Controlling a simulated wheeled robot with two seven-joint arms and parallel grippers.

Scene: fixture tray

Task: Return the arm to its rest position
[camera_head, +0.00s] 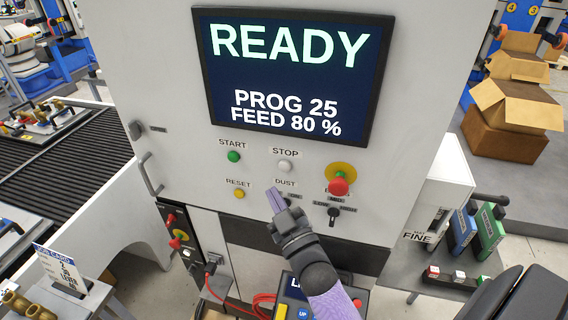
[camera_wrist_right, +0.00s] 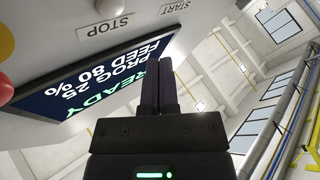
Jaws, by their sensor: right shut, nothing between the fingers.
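My right gripper (camera_head: 276,198) is in front of the machine's control panel, just below the STOP button (camera_head: 285,166) and covering part of the area by the DUST label. In the right wrist view its two dark fingers (camera_wrist_right: 161,85) are together with nothing between them. I cannot tell whether the fingertips touch the panel. The screen (camera_head: 290,75) reads READY, PROG 25, FEED 80 %. The green START button (camera_head: 233,156) and the yellow RESET button (camera_head: 239,194) are to the left of the gripper. My left gripper is not in view.
A red emergency knob (camera_head: 339,185) and a black selector (camera_head: 334,212) are right of the gripper. A conveyor (camera_head: 70,150) runs at the left. A side table with blue and green boxes (camera_head: 487,232) stands at the right. Red cable (camera_head: 262,300) lies below the panel.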

